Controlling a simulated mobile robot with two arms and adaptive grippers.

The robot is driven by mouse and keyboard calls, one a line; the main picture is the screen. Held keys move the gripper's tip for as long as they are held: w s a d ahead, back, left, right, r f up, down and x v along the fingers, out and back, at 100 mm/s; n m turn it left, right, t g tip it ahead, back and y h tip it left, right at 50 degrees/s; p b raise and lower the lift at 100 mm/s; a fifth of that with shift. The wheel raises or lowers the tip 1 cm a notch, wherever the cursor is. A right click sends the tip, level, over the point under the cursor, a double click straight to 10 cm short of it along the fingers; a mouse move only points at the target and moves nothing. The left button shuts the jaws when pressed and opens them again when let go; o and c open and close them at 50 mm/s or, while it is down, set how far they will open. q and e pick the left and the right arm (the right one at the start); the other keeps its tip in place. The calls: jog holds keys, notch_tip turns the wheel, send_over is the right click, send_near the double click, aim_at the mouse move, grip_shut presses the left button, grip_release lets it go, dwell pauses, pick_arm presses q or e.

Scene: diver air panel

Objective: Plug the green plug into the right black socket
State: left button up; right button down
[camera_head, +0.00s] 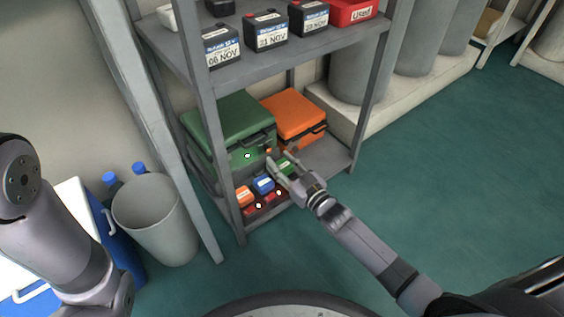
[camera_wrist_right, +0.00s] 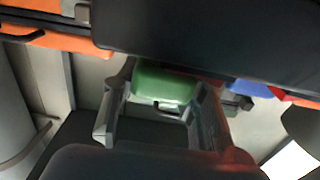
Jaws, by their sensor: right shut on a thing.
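My right gripper (camera_head: 281,168) reaches in over the lower shelf and is shut on the green plug (camera_head: 286,167), a small green block. In the right wrist view the green plug (camera_wrist_right: 163,84) sits between the two fingers of the gripper (camera_wrist_right: 165,108). A small blue block (camera_head: 263,184) and a small orange block (camera_head: 243,196) with pale labels stand to its left on the shelf. Red pieces (camera_head: 270,199) lie in front of them. I cannot clearly make out the black sockets. My left arm shows at the left, but its gripper is out of the picture.
A green case (camera_head: 228,118) and an orange case (camera_head: 296,117) stand behind on the lower shelf (camera_head: 338,160). Black labelled batteries (camera_head: 266,32) and a red box (camera_head: 352,10) are on the shelf above. A grey bin (camera_head: 157,220) stands left. The green floor at right is clear.

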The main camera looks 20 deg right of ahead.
jog(key=shift+p, duration=0.3)
dwell(0.4)
jog(key=shift+f, duration=1.2)
dwell(1.9)
jog(key=c, duration=0.9)
grip_release()
jog(key=shift+r, duration=0.1)
jog(key=shift+s+a, duration=0.1)
jog(key=shift+s, duration=0.1)
jog(key=shift+d+v, duration=0.15)
jog(key=shift+v, duration=2.8)
jog(key=shift+d+v, duration=0.15)
jog(key=shift+v, duration=2.8)
